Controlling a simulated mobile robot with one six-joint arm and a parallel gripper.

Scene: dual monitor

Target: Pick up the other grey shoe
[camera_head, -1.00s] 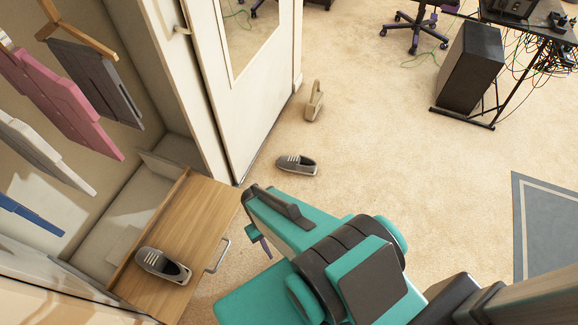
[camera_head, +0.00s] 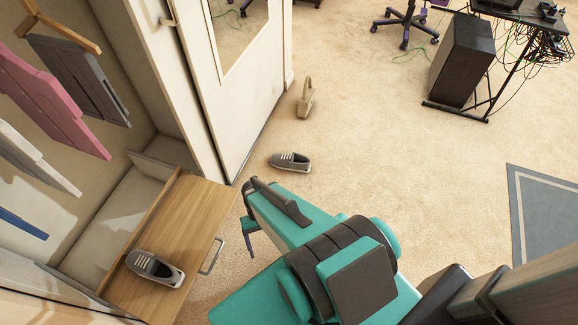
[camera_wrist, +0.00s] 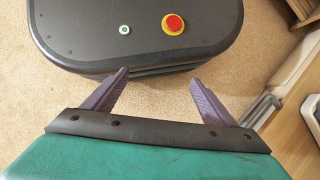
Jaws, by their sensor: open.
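One grey shoe (camera_head: 290,162) with light laces lies on the carpet near the white door, beyond my arm in the head view. A second grey shoe (camera_head: 155,268) rests on the wooden drawer front (camera_head: 190,240) of the closet unit at the lower left. My gripper (camera_wrist: 155,90) is open and empty in the wrist view, its two purple fingers spread apart. In the head view its fingers (camera_head: 249,232) show partly, between the drawer and my teal arm, apart from both shoes.
The drawer handle (camera_head: 212,256) juts out near my gripper. Clothes (camera_head: 60,100) hang at the left. A black computer tower (camera_head: 463,62) and desk stand at the upper right.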

